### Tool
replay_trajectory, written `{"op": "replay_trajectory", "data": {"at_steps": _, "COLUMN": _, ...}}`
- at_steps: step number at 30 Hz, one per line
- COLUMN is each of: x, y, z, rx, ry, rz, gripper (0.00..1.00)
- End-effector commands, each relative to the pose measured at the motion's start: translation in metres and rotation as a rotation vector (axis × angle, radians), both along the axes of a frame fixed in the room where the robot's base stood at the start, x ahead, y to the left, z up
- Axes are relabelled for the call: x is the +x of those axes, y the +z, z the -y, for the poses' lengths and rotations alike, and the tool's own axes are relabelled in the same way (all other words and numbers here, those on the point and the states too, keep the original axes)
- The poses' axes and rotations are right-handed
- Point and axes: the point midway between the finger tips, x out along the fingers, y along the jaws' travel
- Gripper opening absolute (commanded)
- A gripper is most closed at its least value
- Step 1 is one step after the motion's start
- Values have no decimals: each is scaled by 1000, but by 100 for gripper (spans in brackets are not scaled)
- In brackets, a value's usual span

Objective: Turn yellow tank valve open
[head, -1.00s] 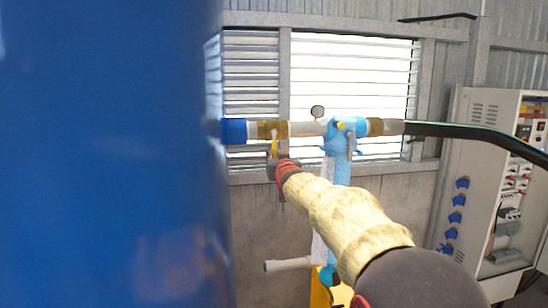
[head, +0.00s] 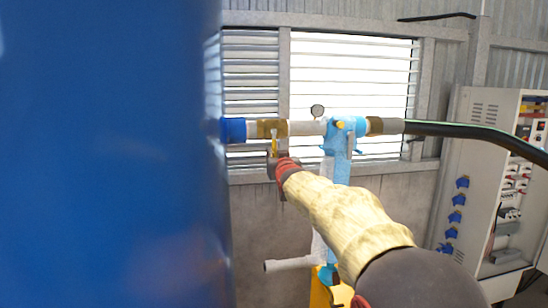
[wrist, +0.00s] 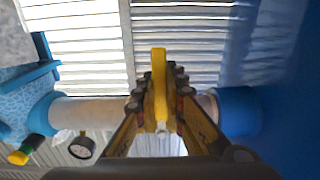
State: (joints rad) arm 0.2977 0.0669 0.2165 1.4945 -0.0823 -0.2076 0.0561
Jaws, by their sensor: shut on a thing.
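The yellow valve handle (wrist: 159,80) stands between the two fingers of my gripper (wrist: 158,90) in the wrist view. The fingers are shut on it. In the head view the handle (head: 274,143) is a small yellow strip below the brass valve body (head: 270,129), with my gripper (head: 277,165) at its lower end. The valve sits on the pipe beside the blue collar (head: 233,130) of the big blue tank (head: 110,150). In the wrist view the valve body is mostly hidden behind the fingers.
A blue fitting (head: 343,135) with a pressure gauge (head: 318,111) is right of the valve. A black hose (head: 470,132) runs to the right, past an electrical cabinet (head: 480,190). A louvred window (head: 350,75) is behind. The tank fills the left side.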

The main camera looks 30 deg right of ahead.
Motion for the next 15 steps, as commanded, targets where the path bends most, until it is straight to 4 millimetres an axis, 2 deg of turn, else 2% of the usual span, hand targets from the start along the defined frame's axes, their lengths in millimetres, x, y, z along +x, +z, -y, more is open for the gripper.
{"op": "replay_trajectory", "data": {"at_steps": 15, "x": -4, "y": 4, "z": 14, "rx": -304, "ry": 1, "rz": -88, "gripper": 0}}
